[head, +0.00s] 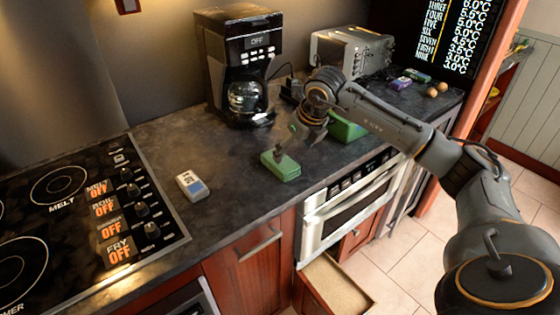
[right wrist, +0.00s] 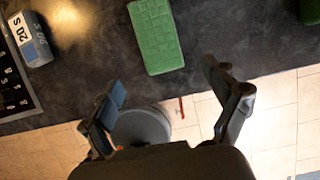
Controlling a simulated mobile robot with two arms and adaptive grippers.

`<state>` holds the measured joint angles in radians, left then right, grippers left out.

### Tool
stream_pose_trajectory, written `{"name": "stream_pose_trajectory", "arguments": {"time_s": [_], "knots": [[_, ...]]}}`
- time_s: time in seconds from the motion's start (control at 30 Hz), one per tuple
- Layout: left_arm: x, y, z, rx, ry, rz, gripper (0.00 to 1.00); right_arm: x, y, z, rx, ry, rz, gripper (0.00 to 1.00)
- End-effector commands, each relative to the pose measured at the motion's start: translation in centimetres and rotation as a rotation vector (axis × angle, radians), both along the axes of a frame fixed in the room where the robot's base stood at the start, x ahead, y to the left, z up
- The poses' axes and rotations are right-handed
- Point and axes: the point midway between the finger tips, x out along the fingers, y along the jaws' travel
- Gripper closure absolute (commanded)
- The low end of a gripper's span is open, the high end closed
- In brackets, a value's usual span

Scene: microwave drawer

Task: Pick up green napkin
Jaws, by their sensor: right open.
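A green block-shaped object with a quilted top, which looks like the green napkin (head: 281,167), lies on the dark counter near its front edge. It also shows in the right wrist view, where the napkin (right wrist: 156,36) lies beyond my fingertips and is fully uncovered. My right gripper (head: 287,147) is open and empty, just above the napkin in the head view. In the right wrist view the two fingers of my right gripper (right wrist: 165,80) are spread apart with nothing between them. My left gripper is not in view.
A second green object (head: 346,129) lies behind my right gripper, partly hidden. A small white-and-blue timer (head: 192,185) lies to the left, beside the stove (head: 75,215). A coffee maker (head: 241,62) and a toaster oven (head: 350,52) stand at the back. A drawer (head: 335,288) is open below.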

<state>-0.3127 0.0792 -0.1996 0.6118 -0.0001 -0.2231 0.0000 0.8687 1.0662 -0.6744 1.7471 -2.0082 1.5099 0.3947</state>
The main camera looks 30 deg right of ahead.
Motion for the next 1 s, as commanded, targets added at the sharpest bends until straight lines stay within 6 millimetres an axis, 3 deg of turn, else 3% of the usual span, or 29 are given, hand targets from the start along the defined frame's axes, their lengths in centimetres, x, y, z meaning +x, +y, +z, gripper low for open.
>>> {"name": "stream_pose_trajectory", "arguments": {"time_s": [0.07,0.17,0.47,0.7,0.93,1.0], "knots": [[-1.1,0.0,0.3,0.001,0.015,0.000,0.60,0.5,0.1,-1.2,0.003,0.004,0.000,0.12],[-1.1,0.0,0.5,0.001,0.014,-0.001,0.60,0.9,0.1,-2.2,0.002,0.001,0.000,0.12],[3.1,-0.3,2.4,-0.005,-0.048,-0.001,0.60,2.6,0.2,-4.5,0.006,0.003,0.001,0.12],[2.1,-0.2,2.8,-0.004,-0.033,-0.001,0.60,3.7,0.2,-7.0,0.003,-0.001,0.001,0.12],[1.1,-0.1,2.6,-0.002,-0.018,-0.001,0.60,3.8,0.2,-7.2,0.002,-0.001,0.002,0.12],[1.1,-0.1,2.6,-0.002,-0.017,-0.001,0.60,3.8,0.2,-7.2,0.003,-0.002,0.002,0.27]]}}
